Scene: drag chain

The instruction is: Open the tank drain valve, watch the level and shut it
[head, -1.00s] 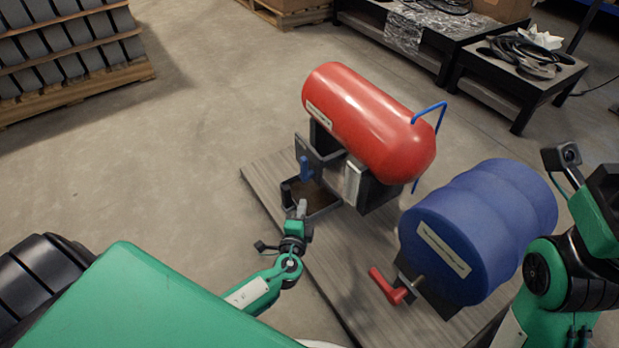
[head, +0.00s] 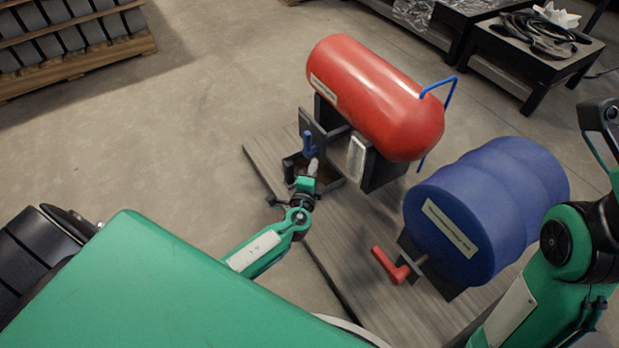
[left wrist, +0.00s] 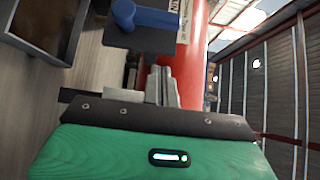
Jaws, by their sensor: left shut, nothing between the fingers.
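A red tank (head: 375,95) lies on dark supports, with a blue tube (head: 450,88) at its right end. A blue valve handle (head: 309,143) is on the dark bracket at its left; it also shows at the top of the left wrist view (left wrist: 145,16). A dark open tray (head: 327,182) sits below the handle. My left gripper (head: 314,165) is shut and empty, just below the handle in the head view; its fingers show in the left wrist view (left wrist: 161,86). Contact with the handle cannot be made out. My right gripper is not in view.
A blue drum (head: 480,215) with a red handle (head: 390,265) lies to the right on the same grey board (head: 350,240). My right arm is beside it. Black tables stand at the back, and a loaded pallet (head: 75,70) at the far left. The floor between is clear.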

